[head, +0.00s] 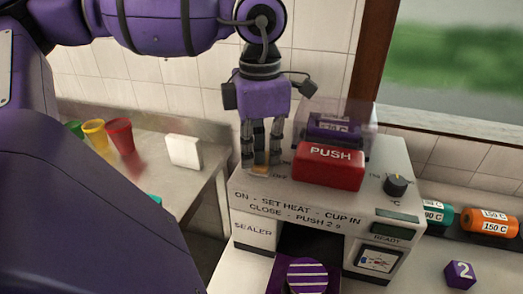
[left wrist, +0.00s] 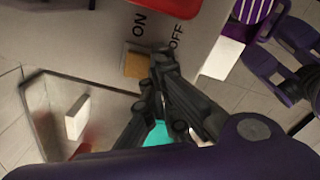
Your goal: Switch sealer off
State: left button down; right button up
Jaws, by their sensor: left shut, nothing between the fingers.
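The sealer (head: 254,228) is a grey machine with a red PUSH block (head: 331,166) on top. Its small amber switch (head: 261,171) sits at the left edge of the top, by the ON and OFF labels. The switch also shows in the left wrist view (left wrist: 136,65), with its surface partly bordered by my fingers. My left gripper (head: 261,158) is shut and empty, pointing down right at the switch. In the left wrist view its fingertips (left wrist: 163,60) are beside the switch on the OFF side. I cannot tell whether they touch it.
A dial (head: 396,185) stands at the sealer's right. A purple striped cup lid (head: 307,275) is in front. Green, yellow and red cups (head: 119,136) and a white block (head: 184,151) stand on the left counter.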

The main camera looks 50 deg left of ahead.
pick_arm(q)
jog(key=shift+r, duration=0.1)
jog(key=shift+w+r, duration=0.1)
jog(key=shift+r, duration=2.15)
jog(key=shift+r+b, duration=0.5)
jog(key=shift+r, duration=0.65)
pick_arm(e)
jog(key=shift+s+f, duration=0.7)
jog(key=shift+f, duration=0.2)
jog(key=shift+w, duration=0.15)
jog(key=shift+w+r, duration=0.1)
jog(key=shift+w, duration=0.2)
